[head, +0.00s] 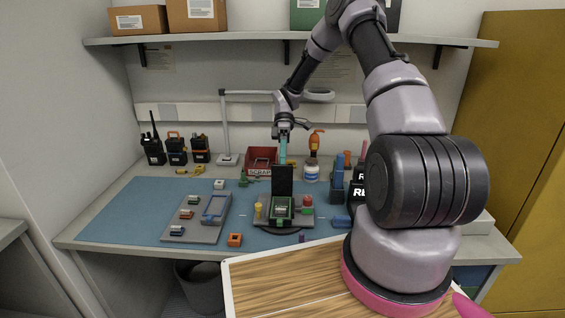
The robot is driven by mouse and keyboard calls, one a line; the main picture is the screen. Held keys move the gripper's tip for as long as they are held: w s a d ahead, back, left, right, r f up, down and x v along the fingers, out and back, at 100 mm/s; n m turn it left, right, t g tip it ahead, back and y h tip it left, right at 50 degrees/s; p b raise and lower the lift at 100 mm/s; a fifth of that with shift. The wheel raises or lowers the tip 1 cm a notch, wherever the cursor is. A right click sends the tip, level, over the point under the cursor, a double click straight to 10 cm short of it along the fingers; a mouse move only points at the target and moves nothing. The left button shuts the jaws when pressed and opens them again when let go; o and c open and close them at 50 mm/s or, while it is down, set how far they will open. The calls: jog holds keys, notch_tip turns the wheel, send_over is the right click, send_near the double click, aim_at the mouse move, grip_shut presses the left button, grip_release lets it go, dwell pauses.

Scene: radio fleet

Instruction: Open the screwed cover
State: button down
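A small green-framed device (281,211) sits in a dark fixture on a round base (282,229) at the middle of the blue mat. A black panel (282,182) stands upright at the device's back edge; it looks like a raised cover, but its hinge and screws are too small to make out. My gripper (283,157) points down from above, at the panel's top edge. A narrow teal piece extends below the dark gripper body to the panel; I cannot tell whether it is fingers or a held tool, nor whether it touches.
A grey tray (202,237) with small parts lies left of the device, and an orange block (234,240) lies in front. A red scrap bin (262,158), a white bottle (311,171) and a lamp (225,130) stand behind. Several radios (175,149) stand at back left. The mat's left is clear.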

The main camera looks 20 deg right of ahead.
jog(key=shift+s+d+f, duration=0.1)
jog(key=shift+d+f, duration=0.15)
jog(key=c, duration=1)
grip_release()
jog(key=shift+o, duration=0.2)
jog(key=shift+r, duration=0.2)
jog(key=v, duration=0.7)
jog(key=shift+w, duration=0.25)
jog(key=shift+a+r, duration=0.1)
jog(key=shift+r, duration=0.05)
